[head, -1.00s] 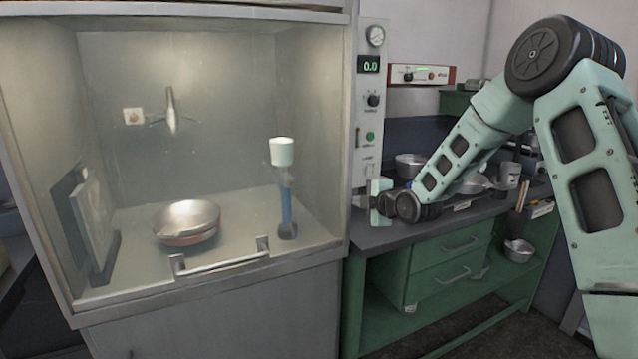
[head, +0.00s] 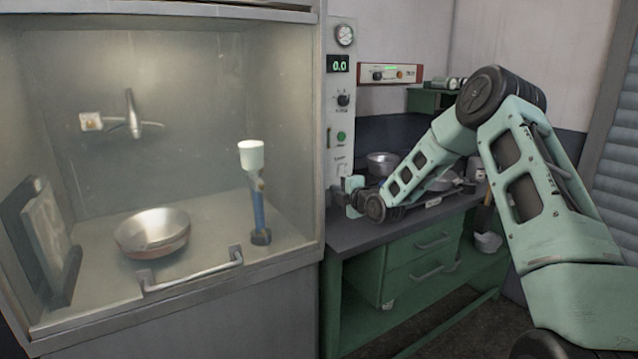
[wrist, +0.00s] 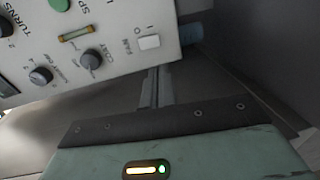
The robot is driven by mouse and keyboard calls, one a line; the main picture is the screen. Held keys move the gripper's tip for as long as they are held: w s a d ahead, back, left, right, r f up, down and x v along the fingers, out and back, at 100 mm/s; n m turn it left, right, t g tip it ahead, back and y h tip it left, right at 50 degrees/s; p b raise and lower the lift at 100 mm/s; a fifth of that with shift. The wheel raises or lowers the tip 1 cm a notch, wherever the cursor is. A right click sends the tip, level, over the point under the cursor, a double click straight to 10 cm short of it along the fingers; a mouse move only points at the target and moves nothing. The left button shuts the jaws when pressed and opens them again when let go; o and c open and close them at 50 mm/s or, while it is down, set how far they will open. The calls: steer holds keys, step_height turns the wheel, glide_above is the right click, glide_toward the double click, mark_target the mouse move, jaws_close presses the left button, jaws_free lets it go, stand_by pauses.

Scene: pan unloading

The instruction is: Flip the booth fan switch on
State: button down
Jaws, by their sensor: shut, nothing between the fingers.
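The control panel (head: 341,115) is a pale upright strip at the right edge of the booth. The fan switch (wrist: 149,42) is a small white rocker labelled FAN, with I and O marks, near the panel's edge in the wrist view. My gripper (head: 348,188) is at the foot of the panel. In the wrist view its shut, empty fingers (wrist: 153,76) point at the panel just below the switch. I cannot tell whether they touch it, or which way the rocker is set.
Dark knobs (wrist: 91,58) and a green button (wrist: 59,4) sit close to the switch. The glass-fronted booth (head: 170,300) holds a pan (head: 152,232) and a blue-handled tool (head: 258,215). A green bench (head: 400,265) with pots stands under my arm.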

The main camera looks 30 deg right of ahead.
steer(key=w+f+p, duration=0.1)
steer(key=w+p, duration=0.2)
steer(key=w, duration=0.7)
steer(key=shift+a+f, duration=0.2)
steer(key=shift+f, duration=0.1)
steer(key=b, duration=0.3)
steer(key=shift+w+f, duration=0.2)
steer(key=shift+f, duration=0.15)
